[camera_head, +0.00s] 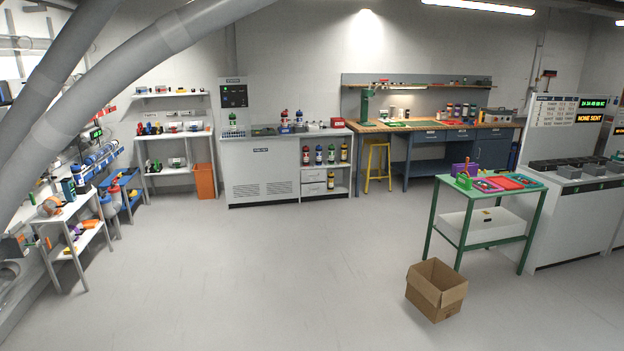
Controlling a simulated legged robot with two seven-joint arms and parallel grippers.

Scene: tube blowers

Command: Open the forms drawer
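A wooden-topped blue workbench (436,126) stands against the back wall. Under its top are a left drawer (429,137), a middle drawer (461,135) and a right drawer (495,133), each with a pale label too small to read. They look shut. The white counter to its left has an upper small drawer (314,176) and a lower small drawer (314,188), which also look shut. I cannot tell which one is the forms drawer. Neither of my grippers is in view; all the drawers are across the room.
A yellow stool (378,165) stands before the workbench's left end. A green-framed cart (487,238) and an open cardboard box (436,290) stand at right. Shelves line the left side. An orange bin (204,181) stands at the back. The middle floor is clear.

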